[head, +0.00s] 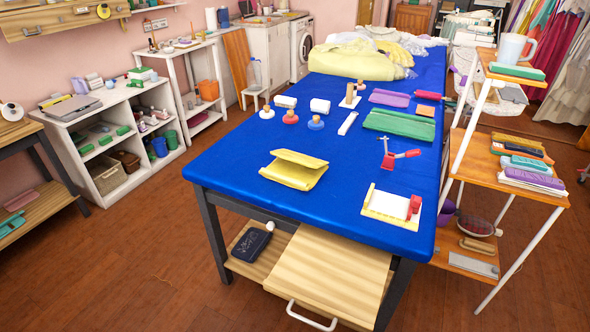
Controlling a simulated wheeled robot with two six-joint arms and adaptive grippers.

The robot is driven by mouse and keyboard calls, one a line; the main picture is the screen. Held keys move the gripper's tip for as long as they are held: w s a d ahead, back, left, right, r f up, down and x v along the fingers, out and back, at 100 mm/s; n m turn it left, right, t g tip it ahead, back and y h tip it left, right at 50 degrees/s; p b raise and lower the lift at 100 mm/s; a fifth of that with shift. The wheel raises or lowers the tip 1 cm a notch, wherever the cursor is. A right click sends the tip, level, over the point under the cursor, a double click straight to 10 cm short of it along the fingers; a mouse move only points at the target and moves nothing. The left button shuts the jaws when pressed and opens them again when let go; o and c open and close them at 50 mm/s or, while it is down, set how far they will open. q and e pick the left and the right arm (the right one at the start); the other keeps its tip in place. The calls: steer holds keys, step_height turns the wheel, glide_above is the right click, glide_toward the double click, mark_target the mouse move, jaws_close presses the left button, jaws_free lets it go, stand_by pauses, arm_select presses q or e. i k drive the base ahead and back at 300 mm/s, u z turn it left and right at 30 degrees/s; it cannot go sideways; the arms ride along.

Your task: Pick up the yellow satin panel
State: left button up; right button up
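A folded yellow panel (293,173) lies near the front left of the blue-covered table (240,165). Its upper layer is slightly raised, and nothing touches it from above. A larger heap of pale yellow fabric (345,63) lies at the table's far end, against white fabric. Neither of my grippers shows in the head view, so their positions and states are not visible.
A board with a red item (412,206) lies at the table's front right. Several spools, a green folded cloth (400,125) and a purple one (389,98) lie farther back. A shelf rack (493,155) stands close on the right. A wooden drawer (325,277) juts out below the front edge.

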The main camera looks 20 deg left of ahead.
mark_target(295, 175)
steer(key=u, duration=2.35)
steer(key=i, duration=2.15)
steer(key=z, duration=2.15)
